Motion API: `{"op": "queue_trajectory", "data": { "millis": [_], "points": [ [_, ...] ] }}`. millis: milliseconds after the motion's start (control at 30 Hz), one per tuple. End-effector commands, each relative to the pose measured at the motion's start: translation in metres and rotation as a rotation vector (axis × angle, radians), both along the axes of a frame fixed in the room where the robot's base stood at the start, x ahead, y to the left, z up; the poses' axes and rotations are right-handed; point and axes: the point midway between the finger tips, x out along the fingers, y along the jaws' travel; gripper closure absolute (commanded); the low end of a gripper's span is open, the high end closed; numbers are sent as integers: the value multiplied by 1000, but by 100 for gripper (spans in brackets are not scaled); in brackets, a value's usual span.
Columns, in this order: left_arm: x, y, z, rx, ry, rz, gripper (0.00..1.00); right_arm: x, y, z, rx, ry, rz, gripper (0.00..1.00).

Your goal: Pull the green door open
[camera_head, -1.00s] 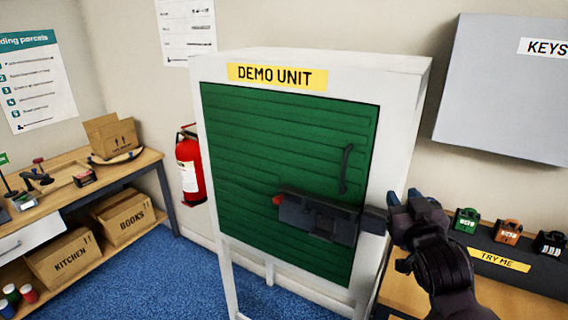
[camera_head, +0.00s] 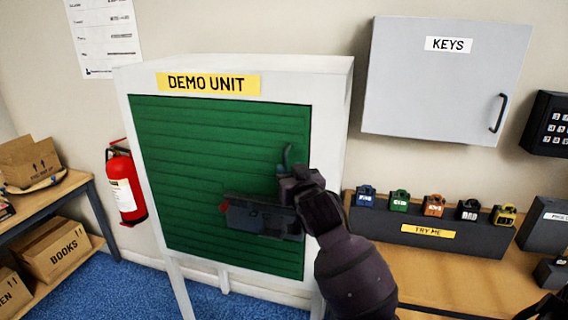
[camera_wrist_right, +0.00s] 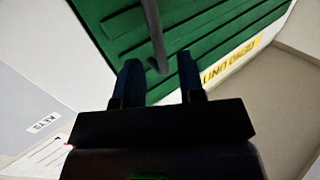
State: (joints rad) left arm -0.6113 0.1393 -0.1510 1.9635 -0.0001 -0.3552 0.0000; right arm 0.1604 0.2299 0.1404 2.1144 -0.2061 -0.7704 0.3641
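The green door (camera_head: 190,150) is shut in the white frame of the demo unit (camera_head: 330,95). Its dark curved handle (camera_head: 287,155) stands near the door's right edge; the lower part is hidden by my right gripper (camera_head: 298,178). A dark grey latch (camera_head: 260,215) with a red tip lies across the door below the handle. In the right wrist view, my right gripper (camera_wrist_right: 160,68) has its two fingers apart. The handle's end (camera_wrist_right: 157,60) shows between the fingertips; I cannot tell how deep it sits. My left gripper is not in view.
A grey key cabinet (camera_head: 440,85) hangs at the right. Below it, a bench (camera_head: 450,275) carries a dark rack (camera_head: 440,238) with several coloured padlocks. A red fire extinguisher (camera_head: 125,185) hangs left of the unit. Blue carpet (camera_head: 110,285) lies clear in front.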

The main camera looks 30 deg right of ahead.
Motion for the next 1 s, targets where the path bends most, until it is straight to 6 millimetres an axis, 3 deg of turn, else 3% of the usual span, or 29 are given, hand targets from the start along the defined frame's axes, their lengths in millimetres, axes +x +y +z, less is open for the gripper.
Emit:
{"op": "queue_trajectory", "data": {
  "millis": [100,300,667,933,1000],
  "points": [
    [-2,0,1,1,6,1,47,17,-5,1,-1,0,-1,64],
    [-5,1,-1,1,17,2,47,34,-10,1,0,0,-1,64],
    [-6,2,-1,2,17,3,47,39,-11,0,0,0,0,64],
    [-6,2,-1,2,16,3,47,39,-11,0,0,0,0,100],
    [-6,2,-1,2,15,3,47,39,-11,0,0,0,0,100]
  ]
}}
